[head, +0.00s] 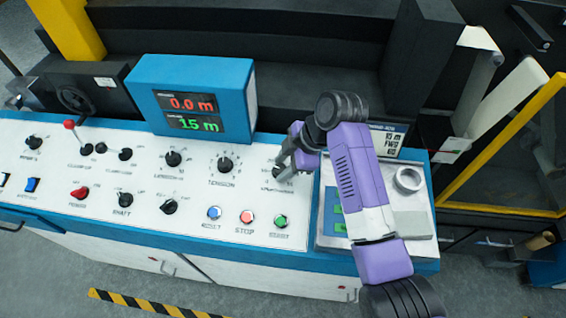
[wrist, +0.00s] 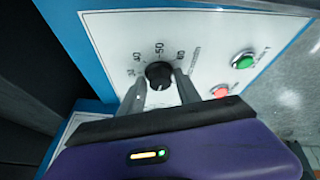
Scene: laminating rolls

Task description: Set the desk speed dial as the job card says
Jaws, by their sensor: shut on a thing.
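The speed dial (wrist: 158,73) is a black round knob on the white desk panel, with numbers from about 30 to 60 printed around it in the wrist view. My gripper (head: 285,164) reaches down onto it at the panel's right part and mostly hides it in the head view. In the wrist view my gripper (wrist: 159,82) has one finger on each side of the knob and is shut on it. I cannot tell the knob's exact setting.
A tension knob (head: 225,165) sits left of my gripper. The stop button (head: 247,217) and a green button (head: 281,221) lie in front. A grey tray (head: 417,222) with a ring is at the right.

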